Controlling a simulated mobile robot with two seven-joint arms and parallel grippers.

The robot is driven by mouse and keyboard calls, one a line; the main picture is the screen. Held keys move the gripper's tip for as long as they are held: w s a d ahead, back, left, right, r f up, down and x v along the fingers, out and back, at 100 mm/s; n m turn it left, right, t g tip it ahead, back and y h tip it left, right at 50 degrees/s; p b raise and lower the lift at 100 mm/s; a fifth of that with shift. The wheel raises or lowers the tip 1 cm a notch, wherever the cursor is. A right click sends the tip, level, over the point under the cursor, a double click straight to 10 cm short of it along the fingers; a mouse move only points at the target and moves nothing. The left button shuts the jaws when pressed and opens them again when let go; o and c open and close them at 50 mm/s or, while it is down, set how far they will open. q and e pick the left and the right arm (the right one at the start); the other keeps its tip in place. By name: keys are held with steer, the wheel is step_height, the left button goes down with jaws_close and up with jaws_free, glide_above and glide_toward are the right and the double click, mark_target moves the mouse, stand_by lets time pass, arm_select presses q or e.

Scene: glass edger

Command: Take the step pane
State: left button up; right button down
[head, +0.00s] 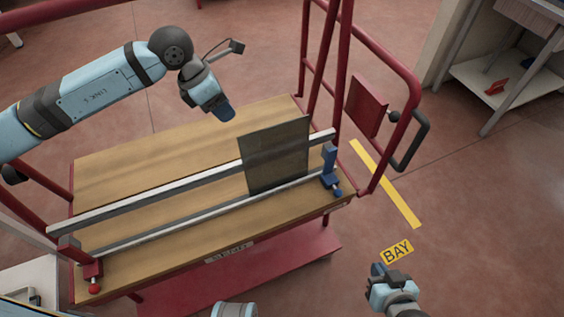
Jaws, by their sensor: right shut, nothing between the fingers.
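The step pane (275,154), a dark see-through sheet, stands on edge near the right end of the red trolley's wooden deck (120,165), at the metal rails. My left gripper (227,112) hangs above the deck, up and left of the pane and apart from it; its finger opening cannot be made out. My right gripper (378,269) is at the lower right, over the floor beyond the trolley's right end, shut and empty.
Two long rails (130,204) run along the deck, with a red clamp (92,273) at the left end and a blue clamp (329,168) at the right. Red tube handles (385,50) rise at the trolley's right end. A grey shelf stand (500,85) is at upper right.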

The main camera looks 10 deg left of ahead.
arm_select(q)
glide_above(254, 144)
steer(key=a, duration=0.2)
steer(key=f, duration=0.7)
steer(key=shift+s+a+f, duration=0.15)
steer(key=shift+s+f, duration=0.2)
steer(key=shift+f, duration=0.05)
steer(key=shift+w+x, duration=0.1)
steer(key=shift+x, duration=1.2)
steer(key=shift+w+x, duration=0.15)
steer(key=shift+x, duration=1.15)
jaws_close()
steer(key=shift+r, duration=0.15)
